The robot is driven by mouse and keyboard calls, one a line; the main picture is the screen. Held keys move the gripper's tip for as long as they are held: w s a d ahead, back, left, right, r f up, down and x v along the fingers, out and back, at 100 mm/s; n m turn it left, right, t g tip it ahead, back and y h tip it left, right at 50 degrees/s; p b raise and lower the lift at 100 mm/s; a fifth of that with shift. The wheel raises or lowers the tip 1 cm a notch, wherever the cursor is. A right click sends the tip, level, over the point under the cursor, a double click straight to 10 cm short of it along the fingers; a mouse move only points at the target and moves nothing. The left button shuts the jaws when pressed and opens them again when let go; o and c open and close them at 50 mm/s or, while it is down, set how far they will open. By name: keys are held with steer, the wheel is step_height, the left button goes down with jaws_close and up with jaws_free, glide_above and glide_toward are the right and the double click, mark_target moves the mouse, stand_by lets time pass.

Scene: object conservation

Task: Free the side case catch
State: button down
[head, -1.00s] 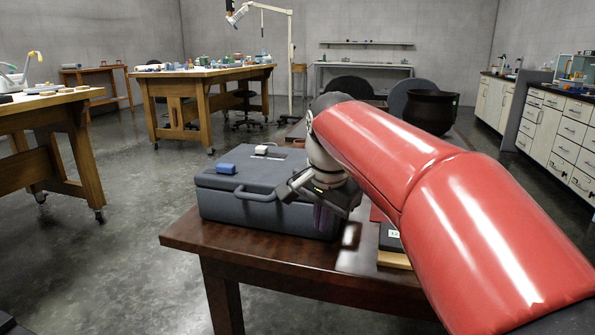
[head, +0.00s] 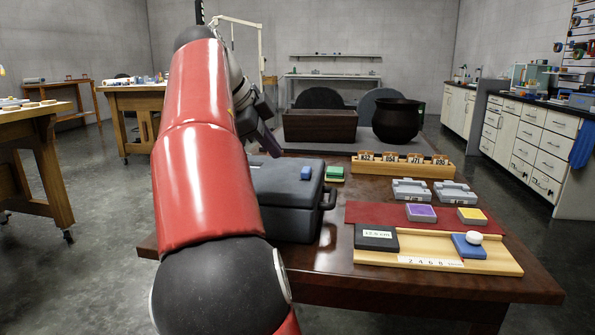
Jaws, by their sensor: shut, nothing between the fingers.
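The grey case (head: 285,215) stands on the left part of the dark wooden table, its left part hidden behind my red arm. My gripper (head: 269,146) is partly hidden by my arm. It is shut and empty, tilted down over or just behind the case's far side. I cannot tell whether it touches the case. No white catch shows on the visible part of the lid.
To the right are a numbered wooden rack (head: 402,169), grey trays (head: 411,190), a red mat (head: 370,213) and a wooden board (head: 440,250) with blocks. A wooden box (head: 320,126) and black pot (head: 397,120) stand behind.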

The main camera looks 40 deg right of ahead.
steer(key=b, duration=0.1)
glide_toward(308, 182)
steer(key=f, duration=0.1)
steer(key=s+f, duration=0.1)
steer(key=f, duration=0.1)
steer(key=s+f, duration=0.1)
steer(key=shift+s+d+f, duration=0.15)
steer(key=shift+f, duration=0.1)
steer(key=shift+w+d+r+p, duration=0.15)
steer(key=shift+w+d+p, duration=0.55)
steer(key=shift+d, duration=0.25)
steer(key=shift+w+d, duration=0.6)
steer(key=shift+w, duration=0.05)
